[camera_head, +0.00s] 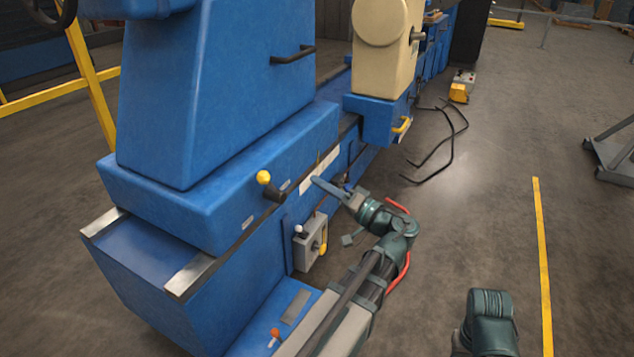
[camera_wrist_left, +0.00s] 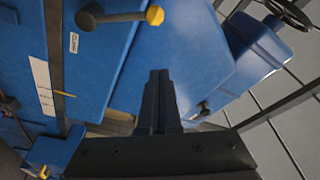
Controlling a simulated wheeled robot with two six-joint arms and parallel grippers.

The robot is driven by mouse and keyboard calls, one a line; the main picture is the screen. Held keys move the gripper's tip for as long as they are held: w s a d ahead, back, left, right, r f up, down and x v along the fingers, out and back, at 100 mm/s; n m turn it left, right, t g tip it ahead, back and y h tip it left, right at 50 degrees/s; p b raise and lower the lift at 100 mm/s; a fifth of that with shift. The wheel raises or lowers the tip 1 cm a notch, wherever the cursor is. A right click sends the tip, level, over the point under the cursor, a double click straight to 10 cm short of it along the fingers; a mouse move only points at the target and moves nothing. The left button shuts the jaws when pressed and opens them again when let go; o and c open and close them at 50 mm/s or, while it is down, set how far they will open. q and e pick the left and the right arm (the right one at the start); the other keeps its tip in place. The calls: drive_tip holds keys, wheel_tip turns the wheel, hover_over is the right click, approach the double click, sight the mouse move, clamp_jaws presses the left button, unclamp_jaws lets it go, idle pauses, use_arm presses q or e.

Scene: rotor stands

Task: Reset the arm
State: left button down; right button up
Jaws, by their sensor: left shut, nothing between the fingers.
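My left gripper (camera_head: 316,182) is shut and empty. It points up and left, in front of the blue side of a large machine (camera_head: 240,190). In the left wrist view its dark fingers (camera_wrist_left: 158,74) are together, with blue machine panels behind them. A lever with a yellow ball knob (camera_head: 264,178) is on the machine, left of the gripper. The same kind of yellow-knobbed lever shows in the wrist view (camera_wrist_left: 154,15). Part of my right arm shows at the lower right of the head view, but its gripper is out of frame.
A grey control box (camera_head: 310,240) with small knobs is below the gripper. A cream housing (camera_head: 385,50) stands on the machine's far part. Black bent rods (camera_head: 445,145) lie on the floor. Open floor with a yellow line (camera_head: 542,260) is at right.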

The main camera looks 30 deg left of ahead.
idle(0.4)
use_arm(q)
drive_tip(key=s+d+f+m+h, duration=0.2)
drive_tip(key=d+f+h, duration=0.35)
drive_tip(key=f, duration=0.35)
drive_tip(key=s+d+f+m+h, duration=0.1)
drive_tip(key=d+f+m+h, duration=0.25)
drive_tip(key=d+f, duration=0.4)
drive_tip(key=s+d+f+m+g+h, duration=0.15)
drive_tip(key=s+d+f+h, duration=0.3)
drive_tip(key=d, duration=0.55)
drive_tip(key=s+d+f+m+g+h, duration=0.15)
drive_tip(key=s+d+f+h, duration=0.3)
drive_tip(key=d, duration=0.45)
wheel_tip(320, 180, up, 38)
drive_tip(key=w+t+p, duration=0.1)
drive_tip(key=p, duration=3.6)
drive_tip(key=shift+m, duration=0.35)
drive_tip(key=shift+a+f, duration=0.1)
